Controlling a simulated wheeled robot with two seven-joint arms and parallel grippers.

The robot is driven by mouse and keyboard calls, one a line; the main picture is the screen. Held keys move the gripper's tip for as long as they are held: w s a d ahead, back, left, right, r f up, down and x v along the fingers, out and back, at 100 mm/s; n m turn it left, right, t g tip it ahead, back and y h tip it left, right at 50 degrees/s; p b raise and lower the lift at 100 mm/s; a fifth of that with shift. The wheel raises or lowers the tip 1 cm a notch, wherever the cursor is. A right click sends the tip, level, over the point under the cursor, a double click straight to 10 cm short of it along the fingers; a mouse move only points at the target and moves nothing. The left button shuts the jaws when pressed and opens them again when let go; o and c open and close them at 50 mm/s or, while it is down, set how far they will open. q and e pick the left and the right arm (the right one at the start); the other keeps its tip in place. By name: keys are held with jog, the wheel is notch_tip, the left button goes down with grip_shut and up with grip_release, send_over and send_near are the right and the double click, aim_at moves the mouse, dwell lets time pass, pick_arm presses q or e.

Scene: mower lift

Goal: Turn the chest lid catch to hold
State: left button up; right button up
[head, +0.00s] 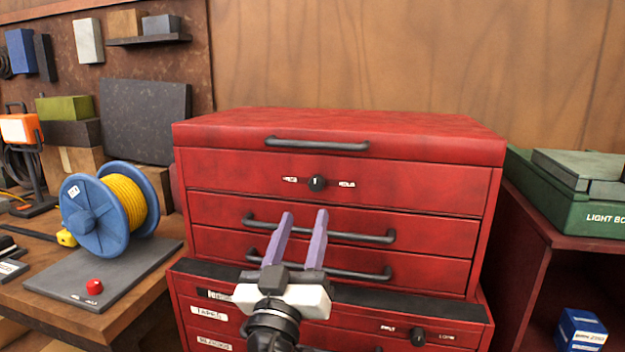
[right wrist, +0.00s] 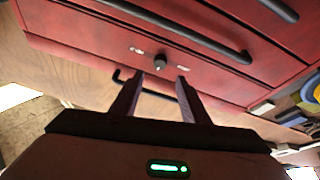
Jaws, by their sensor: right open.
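The red tool chest (head: 230,207) stands in the middle of the head view with its lid (head: 430,138) down. The lid catch (head: 316,183) is a small dark knob on the panel below the lid, between two small white labels too blurred to read surely. It also shows in the right wrist view (right wrist: 160,60), ahead of the fingers. My right gripper (head: 306,217) is open and empty, with its purple fingers apart in front of the drawers, below the catch in the head view. It does not appear to touch the catch. My left gripper is not in view.
Dark bar handles (head: 320,234) stick out from the drawers. A lower cabinet has another knob (head: 417,337). A blue reel with yellow cable (head: 92,222) stands on the bench at left. A green box (head: 575,205) sits on a red shelf unit at right.

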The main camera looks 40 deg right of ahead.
aim_at(315, 186)
jog(key=p+x, duration=0.2)
jog(key=x, duration=0.5)
jog(key=shift+w+d+r+p, duration=0.1)
jog(key=shift+d+r+p, duration=0.1)
jog(key=shift+p, duration=0.1)
jog(key=shift+w+d, duration=0.3)
jog(key=shift+w, duration=0.05)
